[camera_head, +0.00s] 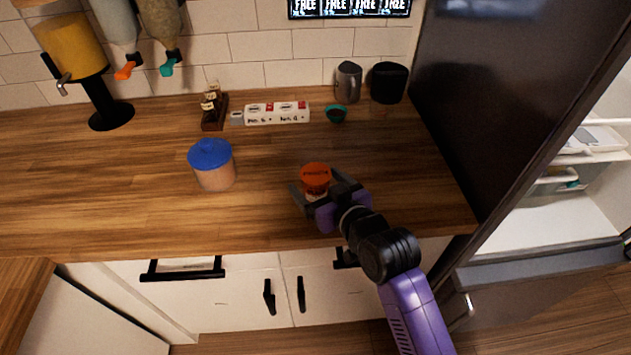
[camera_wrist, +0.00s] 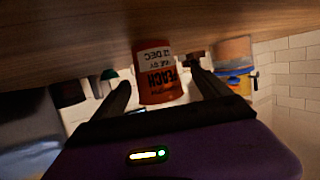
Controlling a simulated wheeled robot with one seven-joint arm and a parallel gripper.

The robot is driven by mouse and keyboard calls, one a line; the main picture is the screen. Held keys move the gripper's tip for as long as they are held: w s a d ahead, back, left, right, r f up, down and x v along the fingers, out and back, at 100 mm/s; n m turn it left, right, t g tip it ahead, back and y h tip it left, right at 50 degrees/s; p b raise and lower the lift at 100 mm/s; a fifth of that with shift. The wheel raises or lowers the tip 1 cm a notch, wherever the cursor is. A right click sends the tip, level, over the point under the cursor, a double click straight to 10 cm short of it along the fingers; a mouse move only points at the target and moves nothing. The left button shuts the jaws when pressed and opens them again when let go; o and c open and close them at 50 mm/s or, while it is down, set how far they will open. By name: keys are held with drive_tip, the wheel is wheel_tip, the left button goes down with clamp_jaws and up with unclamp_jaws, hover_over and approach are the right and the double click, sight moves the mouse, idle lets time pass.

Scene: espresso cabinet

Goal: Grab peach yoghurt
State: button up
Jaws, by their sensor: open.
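The peach yoghurt (camera_head: 316,174) is a small tub with an orange lid, standing upright on the wooden counter. Whether the fingertips reach fully past the tub cannot be told.
A blue-lidded jar (camera_head: 212,165) stands to the left on the counter (camera_head: 120,190). A white power strip (camera_head: 277,113), a small teal-rimmed cup (camera_head: 336,114), a metal pitcher (camera_head: 348,82) and a black container (camera_head: 388,83) stand behind. An open fridge (camera_head: 545,215) is at the right.

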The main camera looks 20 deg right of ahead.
sight(310, 173)
drive_tip(key=shift+p+x, duration=0.4)
drive_tip(key=shift+x, duration=1.9)
drive_tip(key=shift+d+r, duration=0.15)
drive_tip(key=shift+r, duration=0.05)
drive_tip(key=c, duration=1.6)
